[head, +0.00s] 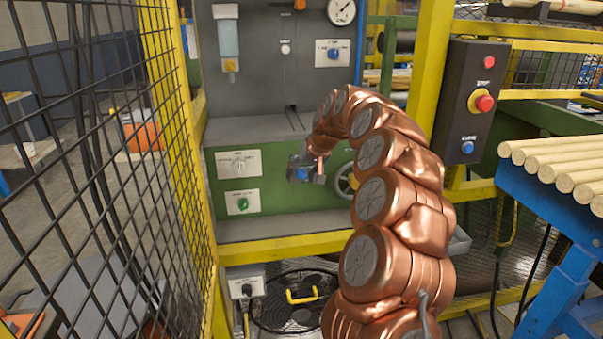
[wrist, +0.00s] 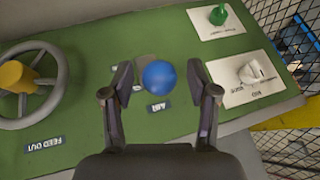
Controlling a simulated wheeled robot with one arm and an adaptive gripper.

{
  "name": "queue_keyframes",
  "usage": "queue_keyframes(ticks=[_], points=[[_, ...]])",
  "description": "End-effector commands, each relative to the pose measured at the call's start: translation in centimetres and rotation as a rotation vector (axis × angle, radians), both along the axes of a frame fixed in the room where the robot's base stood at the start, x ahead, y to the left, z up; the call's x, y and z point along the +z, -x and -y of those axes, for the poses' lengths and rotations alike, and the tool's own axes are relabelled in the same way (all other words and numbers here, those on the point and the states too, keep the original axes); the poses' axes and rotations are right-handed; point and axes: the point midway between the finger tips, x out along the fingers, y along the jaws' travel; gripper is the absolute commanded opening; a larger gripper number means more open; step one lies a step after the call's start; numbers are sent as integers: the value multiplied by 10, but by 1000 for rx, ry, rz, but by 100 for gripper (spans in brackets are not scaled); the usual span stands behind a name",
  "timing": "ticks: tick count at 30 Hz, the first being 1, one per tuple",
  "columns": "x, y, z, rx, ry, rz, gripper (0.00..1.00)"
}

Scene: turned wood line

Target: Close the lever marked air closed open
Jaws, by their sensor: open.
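The air lever shows as a round blue knob (wrist: 159,77) on the green panel in the wrist view. A dark label reading AIR (wrist: 159,106) is beside it, and other small labels are partly hidden by a finger. My gripper (wrist: 160,79) is open, with one finger on each side of the knob in the picture. I cannot tell whether either finger touches it. In the head view my gripper (head: 306,170) is in front of the green panel, and a bit of the blue knob (head: 303,174) shows there. The lever's shaft is hidden behind the knob.
A handwheel (wrist: 28,85) with a yellow hub is left of the knob in the wrist view. A white selector switch (wrist: 250,73) and a green knob (wrist: 218,15) are right. A yellow mesh guard (head: 105,150) and an emergency-stop box (head: 469,100) flank the panel.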

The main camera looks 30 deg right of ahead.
Motion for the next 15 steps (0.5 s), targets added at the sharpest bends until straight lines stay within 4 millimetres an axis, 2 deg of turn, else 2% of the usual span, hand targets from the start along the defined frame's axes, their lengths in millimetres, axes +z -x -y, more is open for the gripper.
queue_keyframes(ticks=[8,15], points=[[15,9,2,0,0,0,59],[50,30,7,-2,2,4,59]])
